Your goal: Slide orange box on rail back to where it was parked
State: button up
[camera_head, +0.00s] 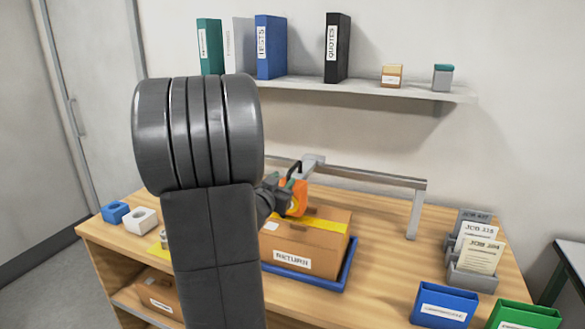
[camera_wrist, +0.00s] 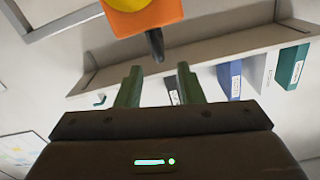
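The orange box (camera_head: 297,197) with a yellow round face is on the grey rail (camera_head: 370,174) above the table, near the rail's visible left end. In the wrist view the orange box (camera_wrist: 165,14) fills part of the top edge, with a dark stub (camera_wrist: 155,44) pointing down from it. My gripper (camera_head: 280,187) is at the left side of the orange box, partly hidden by my arm. In the wrist view my gripper (camera_wrist: 158,82) has its fingers apart with nothing held between them. The stub's end is just beyond the fingertips.
Below is a cardboard box (camera_head: 300,243) marked RETURN in a blue tray (camera_head: 318,284). The rail's post (camera_head: 415,214) stands to the right. Card holders (camera_head: 472,278) and blue (camera_head: 445,306) and green bins (camera_head: 525,316) are at right. A shelf (camera_head: 370,90) with binders runs above.

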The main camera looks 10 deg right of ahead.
aim_at(294, 166)
jog(key=p+x, duration=0.1)
jog(key=x, duration=0.8)
grip_shut()
